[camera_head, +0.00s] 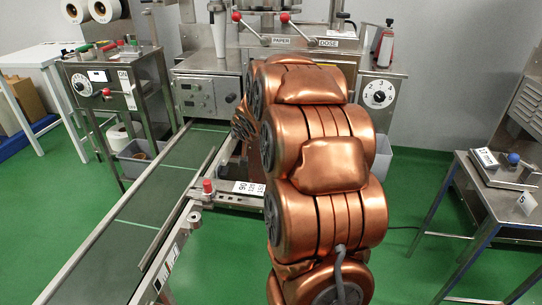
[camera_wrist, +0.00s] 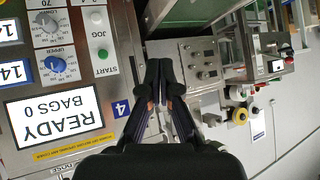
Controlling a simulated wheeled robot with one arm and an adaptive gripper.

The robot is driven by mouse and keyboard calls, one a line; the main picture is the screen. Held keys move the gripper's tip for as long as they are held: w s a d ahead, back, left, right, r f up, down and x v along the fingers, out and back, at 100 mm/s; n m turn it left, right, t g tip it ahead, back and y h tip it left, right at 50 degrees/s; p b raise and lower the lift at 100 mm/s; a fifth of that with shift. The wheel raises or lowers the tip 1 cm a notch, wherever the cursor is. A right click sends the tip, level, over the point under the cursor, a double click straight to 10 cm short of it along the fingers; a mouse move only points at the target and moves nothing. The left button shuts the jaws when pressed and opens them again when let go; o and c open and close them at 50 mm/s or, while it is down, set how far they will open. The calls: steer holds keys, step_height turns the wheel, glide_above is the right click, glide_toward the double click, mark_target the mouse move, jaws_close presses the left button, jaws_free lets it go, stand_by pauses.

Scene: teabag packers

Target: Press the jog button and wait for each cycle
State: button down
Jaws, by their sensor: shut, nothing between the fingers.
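In the wrist view a light machine panel fills the left side, seen upside down. A pale round button (camera_wrist: 97,17) sits beside the word JOG (camera_wrist: 98,34), and a green button (camera_wrist: 102,54) lies between the words JOG and START. The display (camera_wrist: 58,117) reads READY, BAGS 0. My gripper (camera_wrist: 159,70) is shut and empty, with its fingertips to the right of these buttons in the picture. I see no clear contact with either button. In the head view my copper-coloured arm hides the gripper and this panel.
A green conveyor (camera_head: 135,215) runs along the left, with a red-topped post (camera_head: 207,187) beside it. A control cabinet (camera_head: 110,85) stands at the left. A steel table (camera_head: 500,185) with a scale stands at the right. Green floor is open between.

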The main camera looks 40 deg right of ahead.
steer(key=w+d+f+m+t+y+b, duration=0.1)
steer(key=w+d+f+t+b, duration=0.1)
steer(key=d+f+b, duration=0.6)
steer(key=w+d+f+t+b, duration=0.2)
steer(key=d+f+t+b, duration=0.2)
steer(key=d+f+b, duration=0.4)
step_height(320, 180, down, 5)
steer(key=shift+w+r+m+t+y, duration=0.2)
steer(key=shift+w+m+t+y, duration=0.1)
steer(key=shift+m+y, duration=0.1)
steer(key=w+d+p, duration=0.5)
steer(key=d+p, duration=0.1)
steer(key=d, duration=0.1)
steer(key=shift+p, duration=0.4)
